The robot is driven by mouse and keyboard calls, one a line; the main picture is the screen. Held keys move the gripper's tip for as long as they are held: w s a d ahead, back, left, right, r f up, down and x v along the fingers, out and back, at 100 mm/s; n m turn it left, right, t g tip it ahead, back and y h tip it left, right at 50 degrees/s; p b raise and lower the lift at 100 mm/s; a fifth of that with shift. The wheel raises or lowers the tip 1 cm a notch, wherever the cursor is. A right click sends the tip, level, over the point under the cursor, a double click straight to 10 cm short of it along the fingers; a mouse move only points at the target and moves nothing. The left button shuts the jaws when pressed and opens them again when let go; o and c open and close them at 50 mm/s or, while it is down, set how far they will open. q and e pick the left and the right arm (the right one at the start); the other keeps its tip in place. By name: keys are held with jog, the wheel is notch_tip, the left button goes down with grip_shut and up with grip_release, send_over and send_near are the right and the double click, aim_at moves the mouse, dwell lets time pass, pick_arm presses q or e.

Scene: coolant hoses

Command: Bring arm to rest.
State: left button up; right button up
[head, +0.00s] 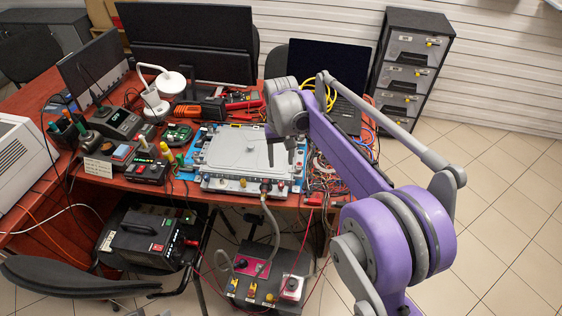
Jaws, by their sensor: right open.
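My right arm comes in from the lower right and reaches over the desk. My right gripper (281,153) points down with its fingers apart, open and empty, above the right part of a grey cold plate unit (235,152) with a blue base. I cannot tell how high above it the fingers are. A grey hose (272,222) runs from a fitting at the unit's front edge down towards a dark box (262,286) below the desk. My left gripper is not in view.
The red-brown desk (30,188) is crowded with instruments, a white lamp (172,82), monitors (190,40) and a laptop (322,66). Tangled cables lie right of the unit. A drawer cabinet (411,70) stands at the back right. Tiled floor (500,190) on the right is clear.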

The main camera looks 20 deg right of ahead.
dwell(0.3)
jog(key=s+a+r+n+t+p, duration=0.1)
jog(key=s+a+r+t+p, duration=0.2)
jog(key=s, duration=0.9)
jog(key=s+a+f+n+t, duration=0.1)
jog(key=s, duration=0.6)
jog(key=s+a+f+t+p, duration=0.1)
jog(key=s+a+f, duration=0.1)
jog(key=s, duration=0.4)
jog(key=shift+s+a+f+n, duration=0.15)
jog(key=shift+s+f+n, duration=0.15)
jog(key=shift+s+n, duration=0.1)
